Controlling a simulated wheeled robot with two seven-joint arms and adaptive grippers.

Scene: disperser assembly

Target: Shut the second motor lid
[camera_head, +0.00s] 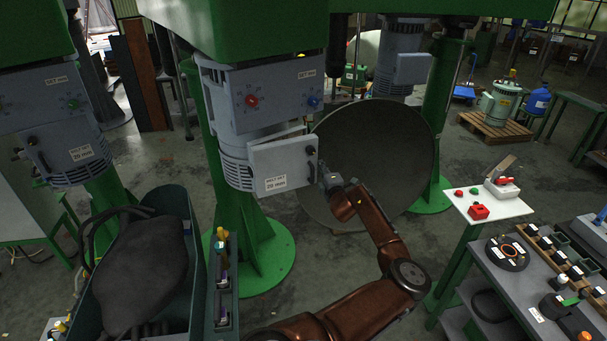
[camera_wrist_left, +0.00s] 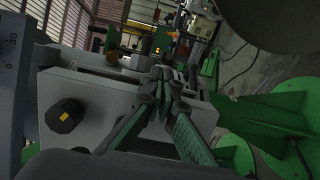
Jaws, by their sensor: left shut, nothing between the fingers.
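The light grey motor lid (camera_head: 283,165) with a "20 mm" label and dark latch hangs on the front of the middle motor (camera_head: 262,97). It stands swung out from the housing at an angle, with a gap showing along its top edge. My left gripper (camera_head: 328,178) is at the lid's right edge, its fingers together and empty; I cannot tell whether it touches the lid. In the left wrist view the closed fingers (camera_wrist_left: 166,80) are beside a grey panel with a black knob (camera_wrist_left: 64,115). My right gripper is out of view.
Another motor with a "20 mm" lid (camera_head: 66,153) stands at the left. A large round dark dish (camera_head: 385,165) is behind my gripper. A dark green bin (camera_head: 185,205) with a black sack is at the lower left. A white stand (camera_head: 500,208) and a parts table (camera_head: 500,280) are at the right.

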